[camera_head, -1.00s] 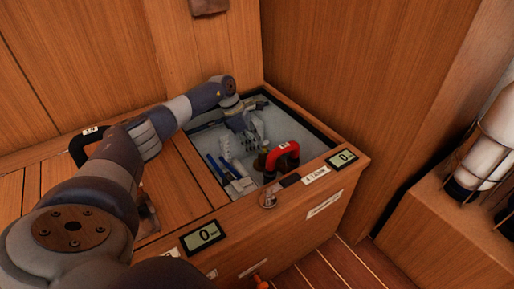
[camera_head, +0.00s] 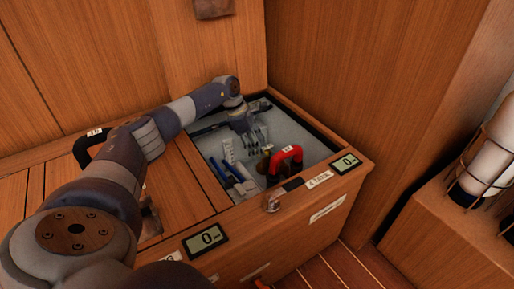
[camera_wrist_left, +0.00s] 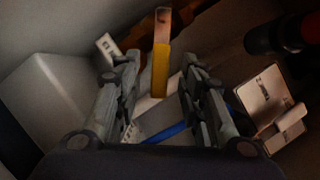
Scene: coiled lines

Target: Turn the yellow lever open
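The yellow lever (camera_wrist_left: 161,70) shows in the left wrist view, upright near the middle, with a bare metal-coloured upper end. My left gripper (camera_wrist_left: 161,72) is open, with one finger on each side of the lever and visible gaps; I cannot tell whether the lever is fully between the fingers or just beyond them. In the head view my left gripper (camera_head: 254,138) reaches down into the open locker (camera_head: 305,127), beside a red handle (camera_head: 286,157). The lever is not clearly visible there. My right gripper is not in view.
Blue-handled items (camera_head: 226,174) lie in the locker's near left part. Digital displays (camera_head: 206,239) and a small metal latch (camera_head: 272,204) sit on the wooden front edge. A wooden wall stands behind. A caged lamp (camera_head: 484,165) is at far right. In the wrist view, labelled plates (camera_wrist_left: 270,95) lie right.

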